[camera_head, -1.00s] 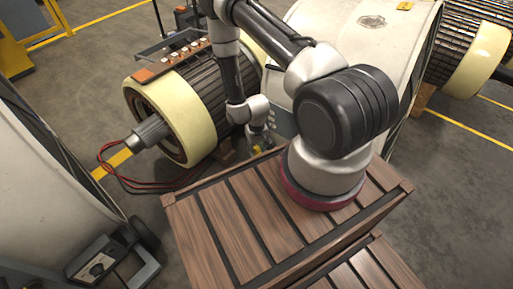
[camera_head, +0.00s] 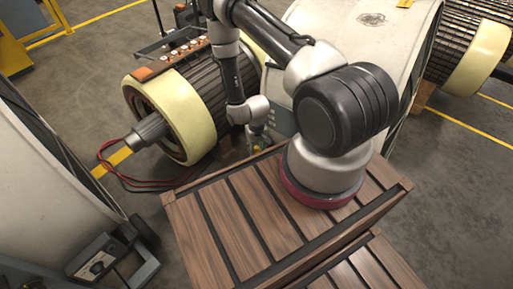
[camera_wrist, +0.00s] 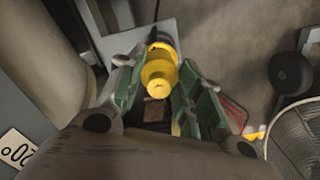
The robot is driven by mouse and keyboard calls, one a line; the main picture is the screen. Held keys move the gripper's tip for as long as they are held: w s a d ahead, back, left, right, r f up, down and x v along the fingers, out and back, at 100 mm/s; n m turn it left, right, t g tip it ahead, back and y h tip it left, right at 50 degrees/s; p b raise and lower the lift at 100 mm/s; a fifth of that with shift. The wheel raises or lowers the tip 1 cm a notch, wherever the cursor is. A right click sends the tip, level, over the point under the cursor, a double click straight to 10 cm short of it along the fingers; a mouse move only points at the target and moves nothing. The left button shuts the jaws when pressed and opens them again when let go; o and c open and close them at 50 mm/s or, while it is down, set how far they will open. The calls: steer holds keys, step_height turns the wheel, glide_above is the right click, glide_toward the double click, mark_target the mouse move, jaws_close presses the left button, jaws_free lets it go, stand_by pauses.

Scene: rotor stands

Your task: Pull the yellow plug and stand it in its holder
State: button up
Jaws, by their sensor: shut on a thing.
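The yellow plug (camera_wrist: 159,72) shows in the wrist view between the green-padded fingers of my gripper (camera_wrist: 158,88). The fingers are shut on it, one on each side. A dark cable end shows at the plug's far side. In the head view my gripper (camera_head: 257,143) is low beside the large rotor, just beyond the wooden platform, with a small bit of yellow at its tip. I cannot tell whether the plug is still seated in a socket. I cannot make out the holder for certain.
A rotor (camera_head: 185,105) with cream end rings stands left of my arm, with red and black cables (camera_head: 125,170) at its shaft. A large white cylinder (camera_head: 355,40) stands behind my arm. The slatted wooden platform (camera_head: 240,215) is below. A wheeled control box (camera_head: 97,262) stands at lower left.

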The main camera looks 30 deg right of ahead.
steer(key=shift+f, duration=0.25)
stand_by(0.4)
steer(key=shift+f, duration=0.3)
steer(key=shift+f, duration=0.35)
stand_by(0.4)
steer(key=shift+f, duration=0.75)
steer(key=shift+f, duration=0.2)
steer(key=o, duration=1)
steer(key=shift+o, duration=0.2)
